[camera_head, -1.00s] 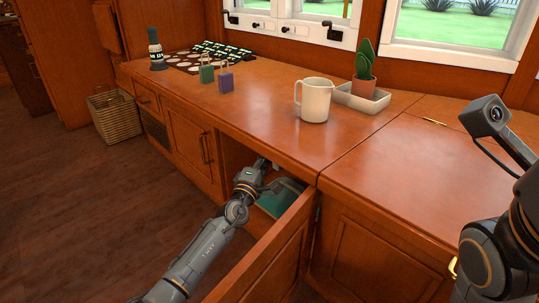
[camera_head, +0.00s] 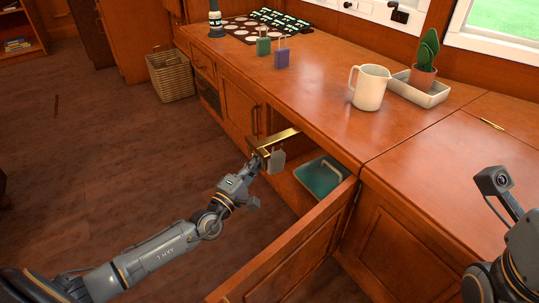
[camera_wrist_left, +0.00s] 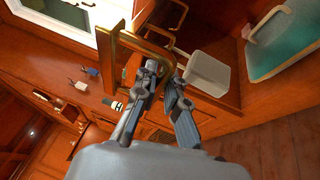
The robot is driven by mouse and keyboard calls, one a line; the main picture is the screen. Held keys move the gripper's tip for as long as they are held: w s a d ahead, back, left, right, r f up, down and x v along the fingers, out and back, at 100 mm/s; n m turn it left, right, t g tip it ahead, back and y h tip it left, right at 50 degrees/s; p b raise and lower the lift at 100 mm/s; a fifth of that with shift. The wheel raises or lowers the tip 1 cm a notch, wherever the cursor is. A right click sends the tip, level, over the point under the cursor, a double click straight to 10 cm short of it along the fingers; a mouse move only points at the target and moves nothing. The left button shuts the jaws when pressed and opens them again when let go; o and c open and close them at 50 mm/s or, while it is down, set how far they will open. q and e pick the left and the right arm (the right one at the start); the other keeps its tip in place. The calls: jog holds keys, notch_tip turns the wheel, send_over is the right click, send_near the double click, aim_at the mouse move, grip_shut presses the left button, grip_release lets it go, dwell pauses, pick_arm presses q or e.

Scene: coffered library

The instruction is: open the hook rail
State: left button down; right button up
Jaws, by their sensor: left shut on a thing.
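The hook rail (camera_head: 282,138), a gold-coloured bar, sticks out of the open cabinet under the counter. In the left wrist view its bent bar (camera_wrist_left: 138,43) passes close to the fingertips. My left gripper (camera_head: 260,158) is shut on the rail's outer end, in front of the cabinet; the fingers (camera_wrist_left: 165,76) partly hide the part held. A small grey piece (camera_head: 277,161) shows just beside the gripper, below the rail. My right arm shows at the right edge, but its fingers are out of view.
The open cabinet door (camera_head: 290,250) stands to the right of the rail. A teal tray (camera_head: 318,178) lies inside the cabinet. On the counter are a white pitcher (camera_head: 370,88), a potted cactus (camera_head: 424,70) and two padlocks.

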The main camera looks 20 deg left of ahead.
pick_arm(q)
jog(key=shift+s, duration=0.1)
jog(key=c, duration=1.4)
grip_release()
jog(key=shift+a, duration=0.1)
jog(key=v, duration=1.2)
jog(key=shift+f, duration=0.1)
